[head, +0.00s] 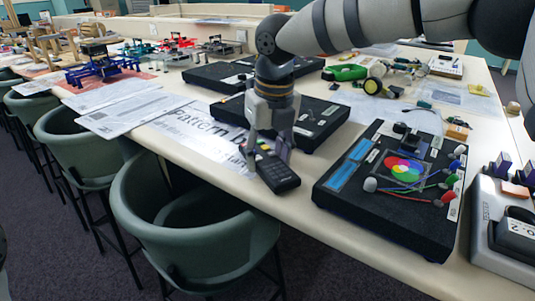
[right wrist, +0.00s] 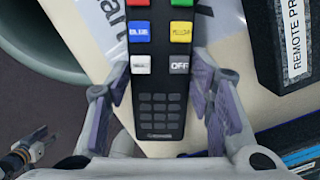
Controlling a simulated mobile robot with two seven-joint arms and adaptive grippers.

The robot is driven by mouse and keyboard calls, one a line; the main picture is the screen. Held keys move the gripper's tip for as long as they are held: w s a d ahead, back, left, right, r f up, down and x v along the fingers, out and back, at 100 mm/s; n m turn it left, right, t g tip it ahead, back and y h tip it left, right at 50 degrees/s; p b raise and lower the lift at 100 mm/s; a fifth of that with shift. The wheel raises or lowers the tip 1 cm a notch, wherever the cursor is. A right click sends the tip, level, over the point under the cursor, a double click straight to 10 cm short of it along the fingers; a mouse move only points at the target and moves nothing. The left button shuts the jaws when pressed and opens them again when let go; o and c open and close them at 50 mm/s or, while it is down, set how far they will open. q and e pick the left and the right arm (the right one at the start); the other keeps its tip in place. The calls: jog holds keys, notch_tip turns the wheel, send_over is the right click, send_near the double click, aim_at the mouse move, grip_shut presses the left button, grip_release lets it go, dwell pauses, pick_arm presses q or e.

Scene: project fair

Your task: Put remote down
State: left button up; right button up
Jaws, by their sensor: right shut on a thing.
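A dark remote (head: 278,172) with colored buttons is at the table's near edge, beside the printed sheets. My right gripper (head: 266,150) is over it, pointing down. In the right wrist view, the remote (right wrist: 160,75) lies between the two purple-padded fingers (right wrist: 155,108), with its number keys toward the camera and blue, yellow, white and grey OFF buttons above. The gripper is shut on it. Whether the remote touches the table is hard to tell. What looks like my left gripper (right wrist: 28,152) shows small at the lower left of the right wrist view, over the carpet; its fingers are unclear.
A black board with a color wheel (head: 390,185) stands right of the remote, and another black board (head: 315,122) behind it. Papers (head: 130,112) cover the table on the left. A green chair (head: 190,215) stands against the table's near edge. A grey device (head: 505,230) is at far right.

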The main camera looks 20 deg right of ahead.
aim_at(272, 165)
jog(key=o, duration=1.3)
jog(key=shift+f, duration=0.15)
jog(key=shift+c, duration=0.2)
notch_tip(272, 165, up, 12)
jog(key=s, duration=0.1)
jog(key=shift+s+d, duration=0.2)
jog(key=shift+s, duration=0.2)
